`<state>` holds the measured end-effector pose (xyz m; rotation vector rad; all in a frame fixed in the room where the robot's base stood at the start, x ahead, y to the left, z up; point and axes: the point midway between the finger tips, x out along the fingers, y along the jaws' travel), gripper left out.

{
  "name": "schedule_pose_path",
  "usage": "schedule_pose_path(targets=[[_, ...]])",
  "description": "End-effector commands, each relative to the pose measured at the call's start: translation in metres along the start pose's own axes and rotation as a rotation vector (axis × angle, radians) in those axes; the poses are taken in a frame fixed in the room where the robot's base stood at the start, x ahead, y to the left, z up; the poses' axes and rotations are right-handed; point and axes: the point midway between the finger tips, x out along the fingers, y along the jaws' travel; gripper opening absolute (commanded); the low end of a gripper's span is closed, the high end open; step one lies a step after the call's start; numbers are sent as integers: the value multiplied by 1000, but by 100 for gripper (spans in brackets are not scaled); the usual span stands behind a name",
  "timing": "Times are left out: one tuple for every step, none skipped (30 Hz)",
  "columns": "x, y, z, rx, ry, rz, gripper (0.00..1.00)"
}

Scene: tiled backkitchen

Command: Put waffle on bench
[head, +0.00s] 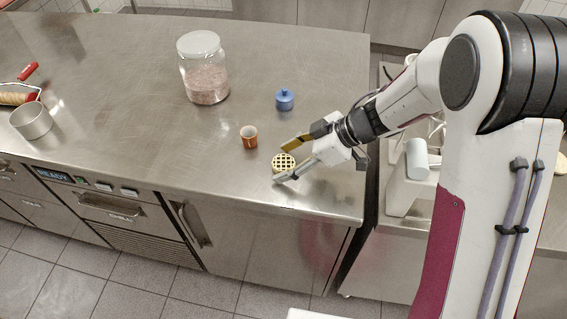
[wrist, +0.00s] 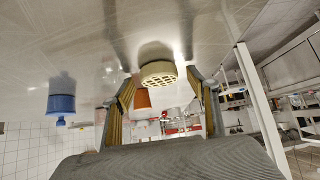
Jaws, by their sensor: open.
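The waffle (head: 284,161) is a round, pale yellow disc with a grid pattern. It rests on the steel bench (head: 130,110) near the front edge. My gripper (head: 283,160) is open, with one finger on each side of the waffle in the head view. In the wrist view the waffle (wrist: 158,73) shows near the tips, between the two fingers (wrist: 165,88). I cannot tell whether either finger touches it.
An orange cup (head: 249,137) stands just left of the waffle. A blue lidded pot (head: 284,99) and a large glass jar (head: 203,68) stand behind. A metal ring (head: 32,121) and a red-handled roller (head: 18,94) lie at far left. The middle-left bench is clear.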

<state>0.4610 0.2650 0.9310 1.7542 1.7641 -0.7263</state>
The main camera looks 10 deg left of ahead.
Motion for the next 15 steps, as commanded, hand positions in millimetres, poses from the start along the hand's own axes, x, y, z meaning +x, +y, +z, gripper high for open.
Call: schedule_pose_path(targets=[[0, 0, 0, 0, 0, 0, 59], [0, 0, 0, 0, 0, 0, 59], [0, 0, 0, 0, 0, 0, 59], [0, 0, 0, 0, 0, 0, 59], [0, 0, 0, 0, 0, 0, 59], [0, 0, 0, 0, 0, 0, 59], [0, 0, 0, 0, 0, 0, 54], [0, 0, 0, 0, 0, 0, 46], [0, 0, 0, 0, 0, 0, 36], [0, 0, 0, 0, 0, 0, 28], [0, 0, 0, 0, 0, 0, 20], [0, 0, 0, 0, 0, 0, 17], [0, 0, 0, 0, 0, 0, 17], [0, 0, 0, 0, 0, 0, 17], [0, 0, 0, 0, 0, 0, 14]])
